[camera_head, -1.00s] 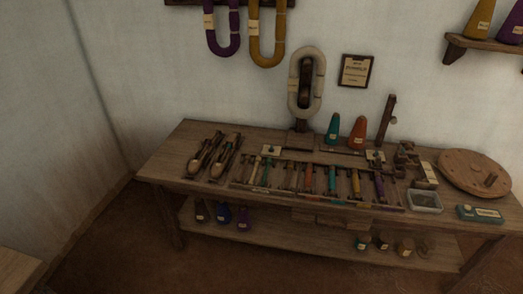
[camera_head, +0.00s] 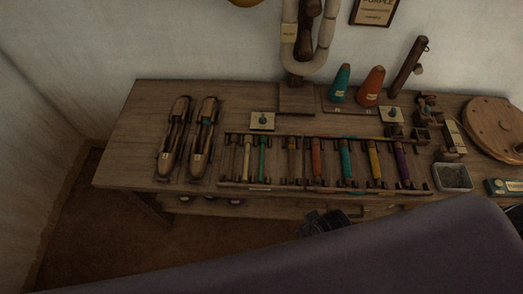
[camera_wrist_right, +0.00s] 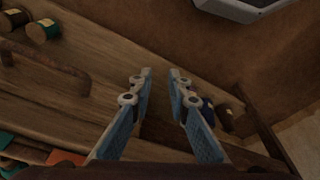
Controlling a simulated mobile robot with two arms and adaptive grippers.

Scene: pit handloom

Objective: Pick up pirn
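Several pirns lie side by side in a low wooden rack (camera_head: 276,187) along the table's front: cream (camera_head: 247,157), green (camera_head: 262,157), brown (camera_head: 292,158), orange (camera_head: 316,158), teal (camera_head: 346,160), yellow (camera_head: 375,162) and purple (camera_head: 402,165). A dark gripper (camera_head: 325,222), apparently my right one, is in front of the table edge, below the rack in the picture, touching no pirn. In the right wrist view my right gripper (camera_wrist_right: 160,95) has its blue-padded fingers apart with nothing between them. My left gripper is not in view.
Two shuttles (camera_head: 188,140) lie left of the rack. A teal cone (camera_head: 341,84), an orange cone (camera_head: 372,88), a grey tray (camera_head: 452,178) and a round wooden disc (camera_head: 495,127) stand behind or right. A large purple-grey part of mine covers the head view's bottom right.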

